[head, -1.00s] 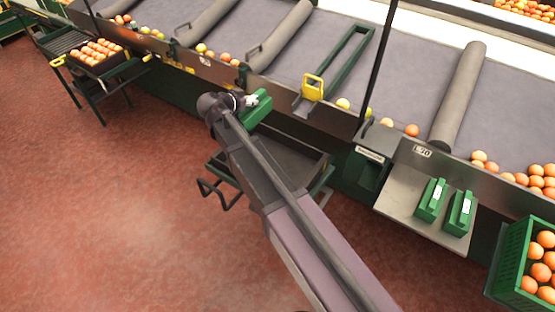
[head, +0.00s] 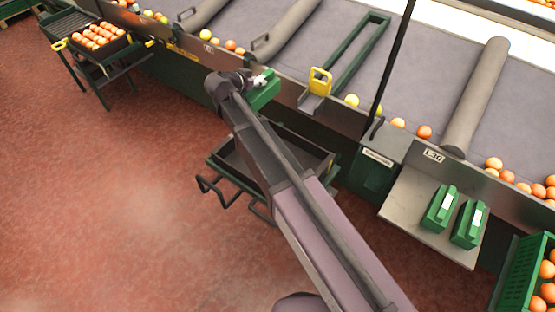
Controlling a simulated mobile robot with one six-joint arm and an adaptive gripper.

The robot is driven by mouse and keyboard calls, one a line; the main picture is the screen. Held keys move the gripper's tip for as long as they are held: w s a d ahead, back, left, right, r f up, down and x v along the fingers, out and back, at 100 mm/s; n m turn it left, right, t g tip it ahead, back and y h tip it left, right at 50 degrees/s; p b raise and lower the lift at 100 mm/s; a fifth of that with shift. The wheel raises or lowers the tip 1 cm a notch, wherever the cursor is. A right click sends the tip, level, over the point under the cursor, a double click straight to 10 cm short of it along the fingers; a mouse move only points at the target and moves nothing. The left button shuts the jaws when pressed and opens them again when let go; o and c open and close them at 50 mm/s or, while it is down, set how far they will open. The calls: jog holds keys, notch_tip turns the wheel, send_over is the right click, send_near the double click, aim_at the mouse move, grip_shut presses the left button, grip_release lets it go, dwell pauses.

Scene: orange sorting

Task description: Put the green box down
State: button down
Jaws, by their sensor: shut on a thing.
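A green box (head: 265,93) is held at the end of my arm, in front of the conveyor's side wall and above a dark tray. My gripper (head: 257,82) is shut on the green box; its fingers are small and partly hidden by the wrist. Two more green boxes with white labels stand side by side on the grey metal shelf at right, one on the left (head: 440,208) and one on the right (head: 469,224).
The dark tray (head: 315,153) on a green-framed stand lies below my arm, partly hidden by it. The grey shelf (head: 408,209) has bare room left of its boxes. A green crate of oranges (head: 518,277) stands at lower right. The sloped conveyor (head: 425,75) runs behind.

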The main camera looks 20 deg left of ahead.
jog(key=shift+w+d, duration=0.2)
dwell(0.3)
jog(key=shift+s+d+f+b, duration=0.15)
jog(key=shift+d+f+b, duration=0.15)
jog(key=shift+f+b, duration=0.2)
jog(key=s+d+f+b, duration=0.5)
jog(key=f+b, duration=0.3)
jog(key=s+d+f+b, duration=0.6)
jog(key=f+b, duration=0.3)
jog(key=shift+d+f, duration=0.2)
jog(key=shift+d, duration=0.05)
jog(key=shift+w+a, duration=0.1)
jog(key=shift+w, duration=0.05)
jog(key=w+a+f+b, duration=0.1)
jog(key=w+a+b, duration=0.1)
jog(key=w+a, duration=0.7)
jog(key=a, duration=0.3)
jog(key=shift+w+a+f, duration=0.25)
jog(key=shift+w, duration=0.1)
jog(key=shift+f+b, duration=1.75)
jog(key=shift+f, duration=0.05)
jog(key=shift+f+b, duration=0.55)
jog(key=shift+b, duration=0.05)
